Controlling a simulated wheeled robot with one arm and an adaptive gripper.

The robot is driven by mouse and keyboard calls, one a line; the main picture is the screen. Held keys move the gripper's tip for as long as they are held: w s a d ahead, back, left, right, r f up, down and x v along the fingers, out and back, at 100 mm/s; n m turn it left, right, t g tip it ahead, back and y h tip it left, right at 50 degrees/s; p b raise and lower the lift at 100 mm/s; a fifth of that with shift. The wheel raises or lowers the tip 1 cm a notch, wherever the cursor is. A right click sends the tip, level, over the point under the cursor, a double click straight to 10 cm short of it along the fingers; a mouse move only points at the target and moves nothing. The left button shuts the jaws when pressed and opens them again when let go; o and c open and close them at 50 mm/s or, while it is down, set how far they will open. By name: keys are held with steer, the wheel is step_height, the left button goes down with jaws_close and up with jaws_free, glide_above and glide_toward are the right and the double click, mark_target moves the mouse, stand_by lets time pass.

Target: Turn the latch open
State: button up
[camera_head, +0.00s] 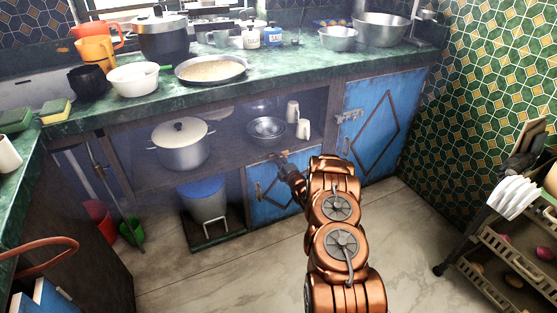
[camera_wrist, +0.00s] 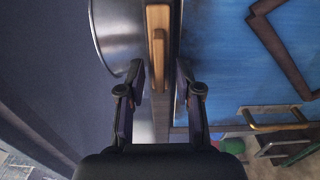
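The latch (camera_wrist: 158,48), a light brown wooden-looking bar with a narrow strip below it, shows in the wrist view at the edge of a blue door (camera_wrist: 235,60). My gripper (camera_wrist: 160,78) is open, with one dark fingertip on each side of the latch's lower end. I cannot tell whether either finger touches it. In the head view my gripper (camera_head: 284,163) is at the upper part of the low blue door (camera_head: 270,197) under the counter. The latch is too small or hidden to make out there.
A grey bin with a blue lid (camera_head: 207,203) stands left of the low door. A large pot (camera_head: 182,146) and a metal bowl (camera_head: 266,128) sit on the shelf above. Another blue door (camera_head: 382,120) is at the right. A rack (camera_head: 510,250) stands far right; the middle floor is clear.

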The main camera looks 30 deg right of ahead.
steer(key=s+a, duration=0.1)
steer(key=s, duration=1)
steer(key=shift+s, duration=0.15)
stand_by(0.3)
